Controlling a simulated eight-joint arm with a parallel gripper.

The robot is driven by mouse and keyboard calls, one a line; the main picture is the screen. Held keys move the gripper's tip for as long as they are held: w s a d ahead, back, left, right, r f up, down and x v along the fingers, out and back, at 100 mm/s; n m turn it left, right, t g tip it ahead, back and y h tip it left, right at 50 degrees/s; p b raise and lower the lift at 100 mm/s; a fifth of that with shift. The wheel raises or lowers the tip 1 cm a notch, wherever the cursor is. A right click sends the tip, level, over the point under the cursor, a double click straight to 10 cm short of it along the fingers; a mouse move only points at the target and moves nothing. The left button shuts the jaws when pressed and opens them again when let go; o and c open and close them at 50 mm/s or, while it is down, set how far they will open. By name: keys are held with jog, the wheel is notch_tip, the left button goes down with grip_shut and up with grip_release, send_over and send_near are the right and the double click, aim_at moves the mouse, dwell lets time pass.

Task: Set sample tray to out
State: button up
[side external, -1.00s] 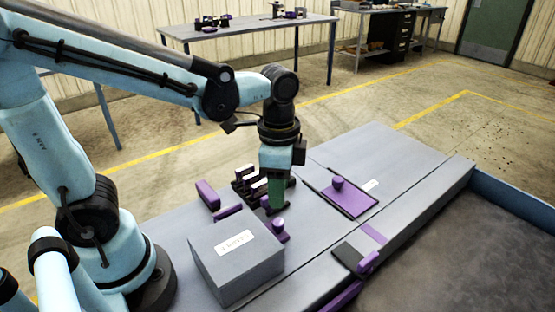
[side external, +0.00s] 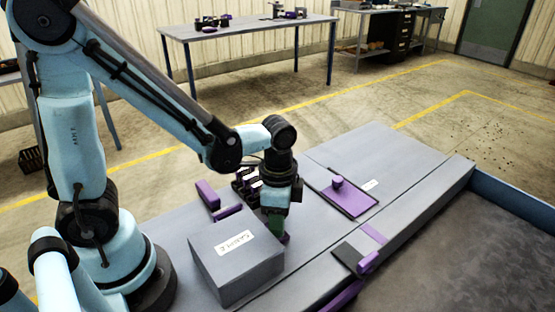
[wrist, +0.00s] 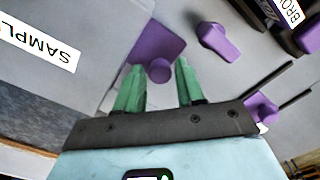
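The sample housing is a grey box (side external: 240,268) with a white label on top. In the wrist view its label (wrist: 38,42) reads "SAMPL", cut off by the frame edge. Beside it is a purple plate (wrist: 150,42) with a round purple knob (wrist: 159,71), most likely the tray's handle. My gripper (wrist: 158,66) is open, with one green finger on each side of the knob. I cannot tell whether the fingers touch it. In the side view my gripper (side external: 277,232) is low beside the box and hides most of the purple plate.
Purple levers and black-and-purple fixtures (side external: 246,182) stand close behind my gripper. A purple slider (side external: 368,262) sits by the front bin. The grey deck (side external: 375,150) is clear at the far right.

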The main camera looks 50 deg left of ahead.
jog(key=shift+c, duration=0.5)
grip_shut()
jog(key=shift+w, duration=0.1)
jog(key=w, duration=1.3)
jog(key=shift+w, duration=0.35)
jog(key=shift+o, duration=0.5)
grip_release()
notch_tip(320, 180, up, 12)
